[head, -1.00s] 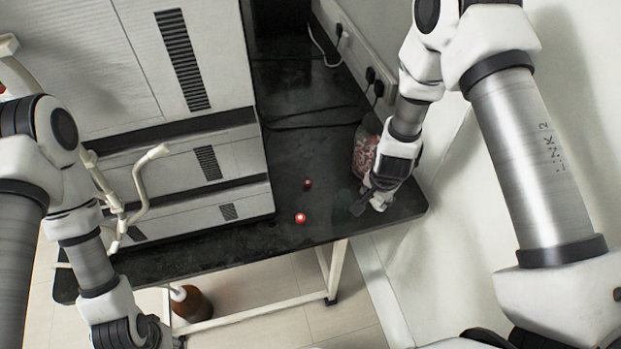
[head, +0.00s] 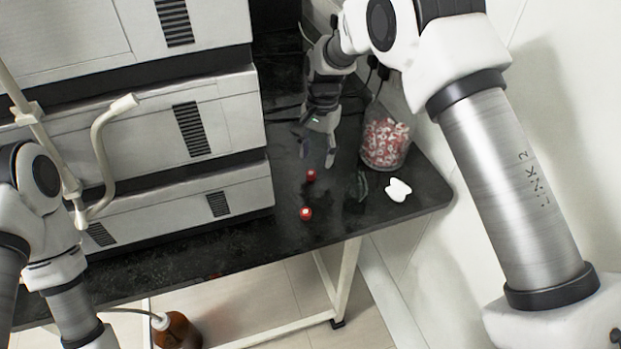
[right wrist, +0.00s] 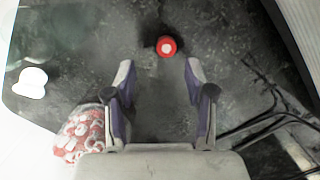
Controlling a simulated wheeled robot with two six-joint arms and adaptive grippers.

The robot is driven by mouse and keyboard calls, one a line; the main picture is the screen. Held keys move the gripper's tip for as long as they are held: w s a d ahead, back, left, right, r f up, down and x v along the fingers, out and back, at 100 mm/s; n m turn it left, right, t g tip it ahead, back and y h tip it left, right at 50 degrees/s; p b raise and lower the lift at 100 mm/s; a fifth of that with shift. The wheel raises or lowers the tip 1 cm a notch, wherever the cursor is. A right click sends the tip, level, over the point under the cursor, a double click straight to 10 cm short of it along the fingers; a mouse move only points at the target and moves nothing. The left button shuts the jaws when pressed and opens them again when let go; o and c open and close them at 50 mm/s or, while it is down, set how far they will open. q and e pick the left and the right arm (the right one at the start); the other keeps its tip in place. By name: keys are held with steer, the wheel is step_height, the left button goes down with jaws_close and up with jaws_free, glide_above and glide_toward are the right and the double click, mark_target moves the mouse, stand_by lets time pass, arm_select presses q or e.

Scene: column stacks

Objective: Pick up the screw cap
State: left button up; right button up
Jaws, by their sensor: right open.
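Two small red screw caps lie on the black bench top in the head view. One cap (head: 305,213) is nearer the front edge, and the other cap (head: 311,175) lies just behind it. My right gripper (head: 318,150) hangs just behind the farther cap, pointing down. In the right wrist view a single red cap with a pale centre (right wrist: 167,46) lies ahead of the open, empty fingertips (right wrist: 160,72), between their lines; I cannot tell which of the two it is. My left gripper is out of view; only its arm shows.
A glass vessel full of red and white caps (head: 386,143) stands to the right, with a white flat object (head: 397,190) in front of it. A white stacked instrument (head: 225,188) stands left of the caps. Black cables run behind. A brown bottle (head: 178,333) stands below the bench.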

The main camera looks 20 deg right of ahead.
mark_target(311, 173)
steer(key=f, duration=0.1)
steer(key=a+f, duration=0.1)
steer(key=f, duration=0.2)
steer(key=shift+s+a+f, duration=0.1)
steer(key=shift+a+f, duration=0.15)
steer(key=shift+f, duration=0.05)
steer(key=shift+d, duration=0.1)
steer(key=shift+c, duration=1.1)
steer(key=c, duration=0.5)
steer(key=shift+c, duration=0.3)
steer(key=shift+r, duration=0.1)
